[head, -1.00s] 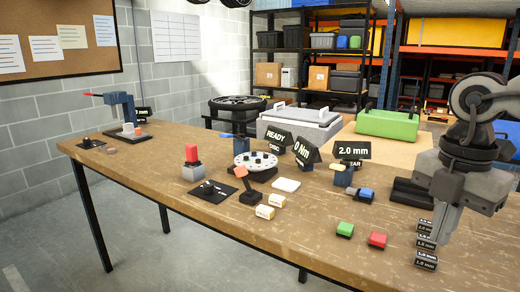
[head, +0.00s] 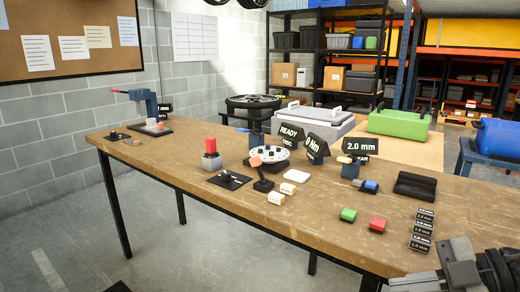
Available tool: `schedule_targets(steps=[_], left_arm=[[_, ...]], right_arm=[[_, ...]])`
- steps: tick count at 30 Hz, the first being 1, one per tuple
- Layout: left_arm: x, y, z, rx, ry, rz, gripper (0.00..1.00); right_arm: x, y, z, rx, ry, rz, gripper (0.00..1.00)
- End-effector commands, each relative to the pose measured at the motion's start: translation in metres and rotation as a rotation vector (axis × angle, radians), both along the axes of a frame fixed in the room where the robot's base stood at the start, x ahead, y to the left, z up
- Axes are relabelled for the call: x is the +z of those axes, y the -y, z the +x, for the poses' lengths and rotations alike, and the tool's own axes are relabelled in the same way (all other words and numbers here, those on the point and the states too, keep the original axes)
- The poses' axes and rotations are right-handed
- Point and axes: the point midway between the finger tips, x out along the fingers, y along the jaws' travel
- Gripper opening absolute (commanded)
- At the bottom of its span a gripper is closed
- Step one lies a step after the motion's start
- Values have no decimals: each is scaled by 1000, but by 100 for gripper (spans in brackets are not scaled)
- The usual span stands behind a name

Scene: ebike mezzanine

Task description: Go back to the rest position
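The task names no object. Part of my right arm with its gripper (head: 458,268) shows at the bottom right corner, low at the table's front edge and cut off by the frame. Its fingers are not clear, so I cannot tell whether it is open or shut. Nothing held shows in it. My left gripper is not in view. The wooden workbench (head: 300,222) carries small parts. A stack of dark size labels (head: 423,230) lies just behind my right gripper.
A black holder (head: 415,186), a 2.0 mm sign (head: 360,146), a round white disc plate (head: 270,160) and a red-topped block (head: 211,155) stand on the bench. A blue stand (head: 147,106) is at the far left. A green case (head: 399,122) stands behind. Floor is clear at left.

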Motion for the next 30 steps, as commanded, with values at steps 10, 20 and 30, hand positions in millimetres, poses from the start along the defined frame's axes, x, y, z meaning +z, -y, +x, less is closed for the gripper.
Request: schedule_targets(steps=[10, 20, 30], left_arm=[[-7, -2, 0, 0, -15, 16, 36], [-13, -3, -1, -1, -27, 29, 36], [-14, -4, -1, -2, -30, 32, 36]], right_arm=[[-105, -7, -8, -748, 14, 431, 0], [-205, -92, -72, -1150, -422, 431, 0], [-217, -128, -90, -1164, -556, 414, 0]])
